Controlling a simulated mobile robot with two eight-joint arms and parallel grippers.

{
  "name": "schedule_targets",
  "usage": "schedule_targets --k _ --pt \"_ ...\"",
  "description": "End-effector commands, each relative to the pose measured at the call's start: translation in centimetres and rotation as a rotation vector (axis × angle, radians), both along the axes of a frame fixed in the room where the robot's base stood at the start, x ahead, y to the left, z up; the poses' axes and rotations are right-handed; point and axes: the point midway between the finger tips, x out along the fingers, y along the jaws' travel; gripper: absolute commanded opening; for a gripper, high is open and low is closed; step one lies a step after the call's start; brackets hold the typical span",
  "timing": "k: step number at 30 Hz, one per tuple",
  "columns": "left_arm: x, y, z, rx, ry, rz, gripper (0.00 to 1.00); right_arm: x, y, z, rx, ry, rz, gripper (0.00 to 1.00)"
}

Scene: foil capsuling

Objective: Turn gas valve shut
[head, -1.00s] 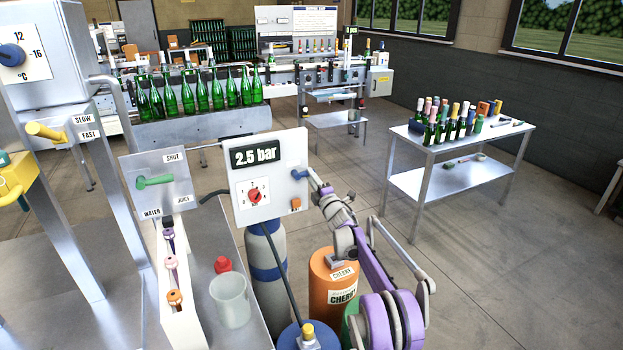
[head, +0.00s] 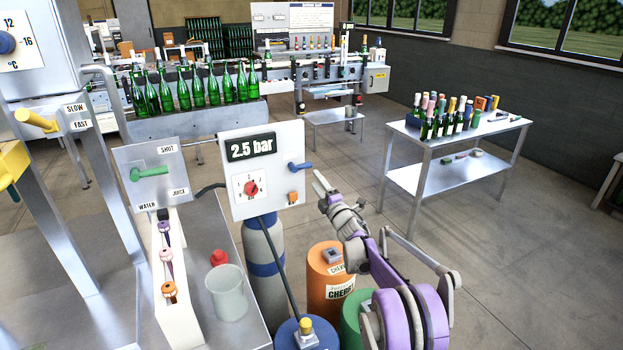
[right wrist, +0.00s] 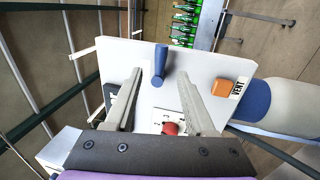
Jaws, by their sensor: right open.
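A white gas panel (head: 265,200) with a "2.5 bar" readout stands above a grey, blue-banded gas cylinder (head: 261,245). A blue valve lever (head: 301,166) sticks out at the panel's right side and points right; it also shows in the right wrist view (right wrist: 160,65). My right gripper (head: 319,181) is to the right of the panel, apart from the lever. In the right wrist view its two fingers (right wrist: 161,79) are spread and empty, with the lever ahead between their tips. My left gripper is out of view.
The panel also carries a red knob (head: 251,188) and an orange vent button (head: 292,197). Left of it is a plate with a green lever (head: 152,174). A clear beaker (head: 227,292) and an orange drum (head: 330,270) stand below. Open floor lies to the right.

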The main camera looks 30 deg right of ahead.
Motion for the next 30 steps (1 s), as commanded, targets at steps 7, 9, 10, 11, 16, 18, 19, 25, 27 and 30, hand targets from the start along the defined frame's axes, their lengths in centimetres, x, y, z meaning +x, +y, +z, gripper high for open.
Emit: schedule_targets --k 7,9,10,11,16,18,19,25,27,30 --pt "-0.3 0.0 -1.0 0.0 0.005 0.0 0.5 -3.2 0.0 -0.7 0.0 0.001 -0.001 0.55" --pt "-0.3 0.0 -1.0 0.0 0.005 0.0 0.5 -3.5 0.0 -0.7 0.0 0.0 0.0 0.55" --pt "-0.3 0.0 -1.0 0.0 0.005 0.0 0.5 -3.6 0.0 -0.7 0.0 0.0 0.0 0.55" --pt "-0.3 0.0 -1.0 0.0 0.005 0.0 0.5 -3.6 0.0 -0.7 0.0 0.0 0.0 0.55" --pt "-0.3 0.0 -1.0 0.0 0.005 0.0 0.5 -3.6 0.0 -0.7 0.0 0.0 0.0 0.55" --pt "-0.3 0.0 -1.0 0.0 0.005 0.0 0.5 -3.6 0.0 -0.7 0.0 0.0 0.0 0.55" --pt "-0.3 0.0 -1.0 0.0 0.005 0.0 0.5 -3.6 0.0 -0.7 0.0 0.0 0.0 0.55" --pt "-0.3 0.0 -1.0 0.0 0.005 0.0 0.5 -3.6 0.0 -0.6 0.002 0.001 -0.001 0.55" --pt "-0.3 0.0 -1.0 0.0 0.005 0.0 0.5 -3.8 0.3 -0.3 0.02 0.007 -0.007 0.55" --pt "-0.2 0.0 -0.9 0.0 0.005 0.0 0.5 -4.6 1.0 0.9 0.092 0.033 -0.035 0.55"
